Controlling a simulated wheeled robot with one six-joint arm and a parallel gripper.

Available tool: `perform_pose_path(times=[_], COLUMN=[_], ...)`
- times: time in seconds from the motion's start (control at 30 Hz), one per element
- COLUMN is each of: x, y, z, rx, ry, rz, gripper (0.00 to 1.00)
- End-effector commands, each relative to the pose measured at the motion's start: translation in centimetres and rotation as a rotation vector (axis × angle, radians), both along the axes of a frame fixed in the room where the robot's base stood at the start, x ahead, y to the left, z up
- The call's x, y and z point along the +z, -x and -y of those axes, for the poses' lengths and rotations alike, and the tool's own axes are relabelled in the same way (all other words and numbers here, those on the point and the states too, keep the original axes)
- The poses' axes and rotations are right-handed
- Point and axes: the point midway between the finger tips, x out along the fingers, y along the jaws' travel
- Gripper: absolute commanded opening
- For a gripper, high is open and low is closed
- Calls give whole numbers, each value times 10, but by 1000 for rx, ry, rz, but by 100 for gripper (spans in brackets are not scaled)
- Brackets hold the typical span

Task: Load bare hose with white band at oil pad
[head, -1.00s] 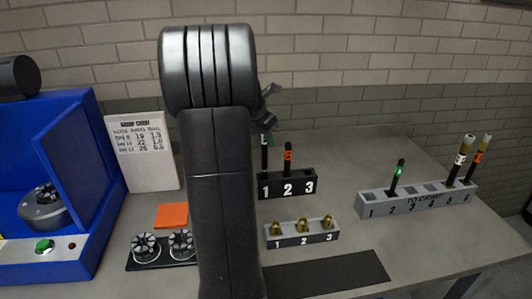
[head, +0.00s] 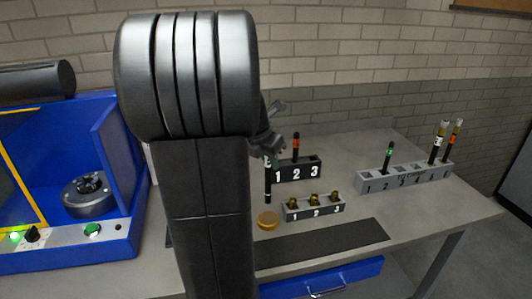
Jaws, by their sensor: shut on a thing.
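My gripper (head: 271,144) is partly hidden behind my own arm. It is shut on the upper part of a dark bare hose (head: 268,188) with a pale white band near the top. The hose hangs upright, with its lower end over or just behind the round amber oil pad (head: 268,220) on the bench. I cannot tell whether the hose touches the pad. A black rack (head: 310,170) numbered 1 to 3 stands behind and to the right.
A tray (head: 315,209) of brass fittings sits right of the pad. A blue machine (head: 75,240) fills the left. A dark mat (head: 320,247) lies empty in front.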

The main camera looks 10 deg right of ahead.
Motion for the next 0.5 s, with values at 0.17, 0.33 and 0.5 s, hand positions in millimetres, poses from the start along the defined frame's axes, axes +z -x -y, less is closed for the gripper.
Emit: perform_pose_path(times=[0.17, 0.33, 0.5], x=[-11, -28, -47], y=[0, 0, 0], z=[0, 0, 0], rx=[0, 0, 0], ry=[0, -1, 0], rz=[0, 1, 1], gripper=[0, 0, 0])
